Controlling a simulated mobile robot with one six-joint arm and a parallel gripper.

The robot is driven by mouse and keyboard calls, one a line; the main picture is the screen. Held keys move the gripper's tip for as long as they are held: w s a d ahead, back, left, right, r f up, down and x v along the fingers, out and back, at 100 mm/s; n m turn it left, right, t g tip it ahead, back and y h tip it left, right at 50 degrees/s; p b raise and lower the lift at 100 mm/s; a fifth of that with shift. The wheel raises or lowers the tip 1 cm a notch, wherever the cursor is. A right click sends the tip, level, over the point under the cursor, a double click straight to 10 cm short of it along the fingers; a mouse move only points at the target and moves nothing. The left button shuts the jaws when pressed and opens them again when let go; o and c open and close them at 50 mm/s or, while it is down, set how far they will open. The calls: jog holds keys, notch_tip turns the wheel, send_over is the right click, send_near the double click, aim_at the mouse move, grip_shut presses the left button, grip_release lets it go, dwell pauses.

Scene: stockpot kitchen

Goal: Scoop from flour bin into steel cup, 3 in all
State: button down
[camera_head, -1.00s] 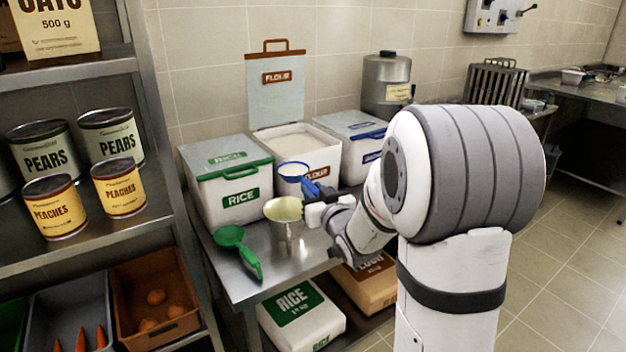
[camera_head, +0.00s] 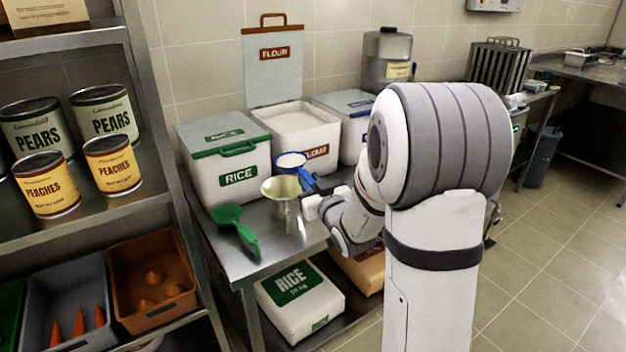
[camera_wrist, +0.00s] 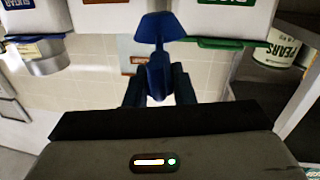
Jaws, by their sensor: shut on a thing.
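The flour bin (camera_head: 318,143) stands open on the steel table, white flour inside, its lid upright behind it. The steel cup (camera_head: 281,190) stands on the table in front of the bins, its inside yellowish. My gripper (camera_head: 316,193) is shut on the handle of a blue scoop (camera_head: 291,161). The scoop's bowl holds something white and is just behind the cup's rim in the picture; whether it is over the cup I cannot tell. In the wrist view the blue scoop (camera_wrist: 157,32) extends from between the fingers (camera_wrist: 158,85); its contents are hidden.
The rice bin (camera_head: 225,180), lid closed, is left of the flour bin, and another closed bin (camera_head: 348,125) is right. A green scoop (camera_head: 232,222) lies at the table's left front. A shelf with cans (camera_head: 105,165) stands at the left.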

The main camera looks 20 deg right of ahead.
jog(key=n, duration=0.1)
jog(key=r+n+p, duration=0.1)
jog(key=n, duration=0.1)
jog(key=r+n+p, duration=0.1)
jog(key=n, duration=0.1)
jog(key=shift+a, duration=0.4)
jog(key=a+n+b, duration=0.1)
jog(key=n+b, duration=0.3)
jog(key=b, duration=0.1)
jog(key=a+f+n+b, duration=0.1)
jog(key=a+n+b, duration=0.1)
jog(key=n+b, duration=0.3)
jog(key=s+a+f+n+b, duration=0.1)
jog(key=a+n+b, duration=0.1)
jog(key=n+b, duration=0.3)
dwell(0.9)
